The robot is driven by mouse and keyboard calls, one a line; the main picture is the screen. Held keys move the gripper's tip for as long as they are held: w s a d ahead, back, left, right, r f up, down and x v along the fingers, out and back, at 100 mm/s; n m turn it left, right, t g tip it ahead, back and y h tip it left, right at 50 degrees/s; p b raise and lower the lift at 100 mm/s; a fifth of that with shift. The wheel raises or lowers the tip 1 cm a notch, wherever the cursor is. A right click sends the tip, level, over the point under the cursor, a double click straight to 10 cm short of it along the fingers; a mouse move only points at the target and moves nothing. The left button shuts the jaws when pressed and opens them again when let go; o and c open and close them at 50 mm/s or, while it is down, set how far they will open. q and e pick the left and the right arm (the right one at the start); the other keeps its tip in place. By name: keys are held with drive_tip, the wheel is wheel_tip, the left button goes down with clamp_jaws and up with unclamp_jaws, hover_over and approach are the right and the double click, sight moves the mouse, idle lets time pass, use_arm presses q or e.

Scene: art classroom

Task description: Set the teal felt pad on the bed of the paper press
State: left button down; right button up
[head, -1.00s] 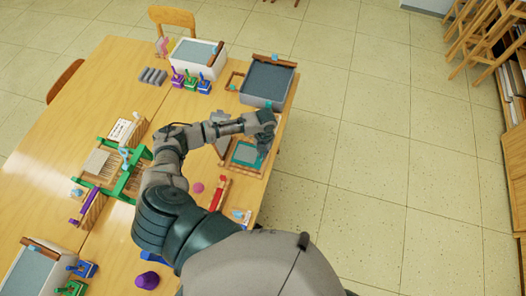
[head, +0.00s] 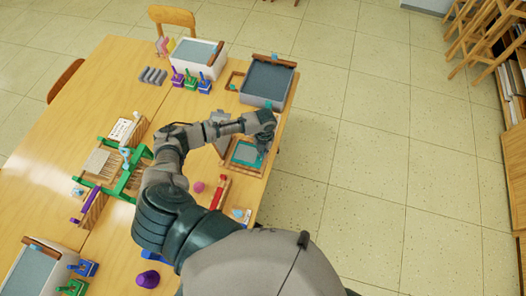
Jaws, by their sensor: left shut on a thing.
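The teal felt pad (head: 235,158) lies in a shallow wooden tray (head: 238,171) near the table's right edge, with a grey square on its middle. My left gripper (head: 262,151) points down over the pad's right side, shut on its edge as far as I can tell; the fingertips are small and partly hidden. The paper press (head: 133,181), with a green frame, a slatted wooden bed and a light grey sheet (head: 96,160) on the bed, stands to the left of my arm. My right gripper is not in view.
Grey-blue vats (head: 266,82) stand at the back, with several coloured stamps (head: 191,83) beside one. A red-handled tool (head: 216,195) and a pink ball (head: 199,187) lie near the tray. A purple object (head: 147,279) is at the front.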

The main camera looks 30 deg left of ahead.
use_arm(q)
drive_tip(key=shift+f, duration=0.6)
idle(0.4)
idle(0.3)
drive_tip(key=c, duration=1.2)
unclamp_jaws()
drive_tip(key=shift+r, duration=0.1)
wheel_tip(320, 180, up, 12)
drive_tip(key=w, duration=0.1)
drive_tip(key=shift+w+a+f, duration=0.15)
drive_tip(key=shift+w+f, duration=0.05)
drive_tip(key=shift+w, duration=0.05)
